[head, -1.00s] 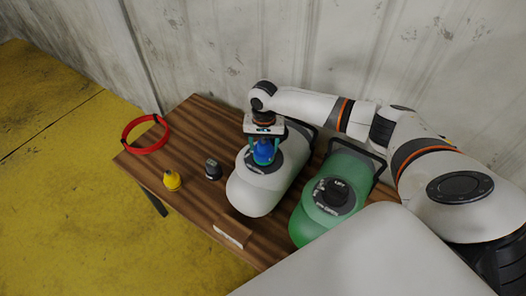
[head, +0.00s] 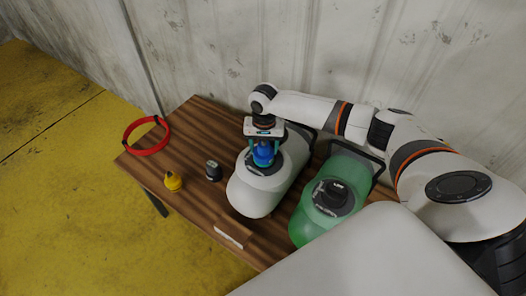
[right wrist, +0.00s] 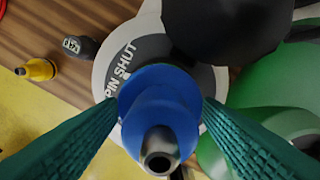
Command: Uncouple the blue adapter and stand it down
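The blue adapter (head: 263,152) stands upright on the valve of the white boat roll (head: 255,193), and it also shows in the right wrist view (right wrist: 160,105). The valve's grey ring reads "PIN SHUT" in the right wrist view. My right gripper (head: 264,151) reaches down over the adapter. Its two green fingers (right wrist: 161,103) lie against both sides of the adapter with no clear gap, so it looks shut on it. The adapter's lower end is hidden in the right wrist view. My left gripper is not in view.
A green boat roll (head: 312,228) with a dark valve lies right of the white one. A yellow adapter (head: 172,181) and a dark grey adapter (head: 213,171) stand on the wooden table (head: 190,133). A red ring (head: 133,149) lies at the left edge. Bare wood lies between them.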

